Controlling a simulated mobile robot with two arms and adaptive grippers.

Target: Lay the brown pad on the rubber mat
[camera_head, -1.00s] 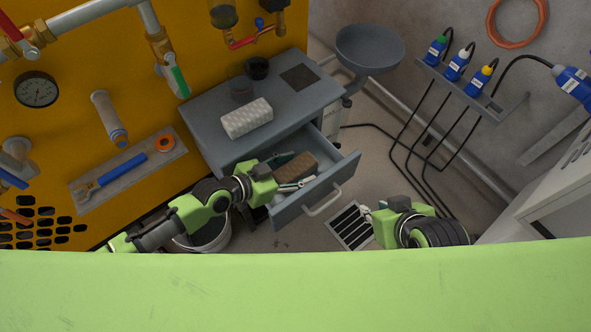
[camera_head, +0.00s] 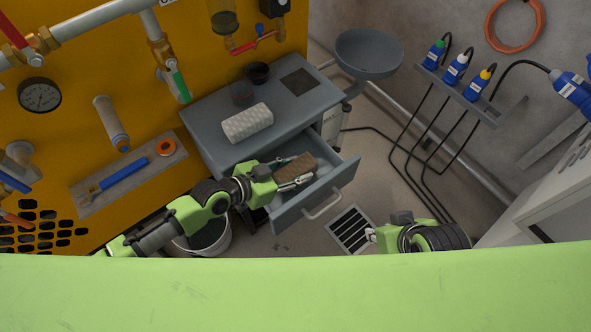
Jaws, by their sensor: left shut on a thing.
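The brown pad (camera_head: 299,165) is in the open drawer (camera_head: 333,187) of the grey cabinet. My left gripper (camera_head: 293,171) reaches into the drawer from the left and is shut on the pad, one finger along each side. I cannot tell whether the pad is clear of the drawer floor. The rubber mat (camera_head: 299,81) looks like a thin dark square, lying bare on the cabinet top near its right back corner. My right gripper (camera_head: 371,235) is low on the right, away from the cabinet, and its fingers are mostly hidden.
On the cabinet top (camera_head: 205,116) are a white bumpy block (camera_head: 247,123) and two dark round cups, one of them the black cup (camera_head: 257,72). A grey basin (camera_head: 368,51) stands behind the right corner. A bucket (camera_head: 208,238) stands below. A bottle rack (camera_head: 470,95) is at right.

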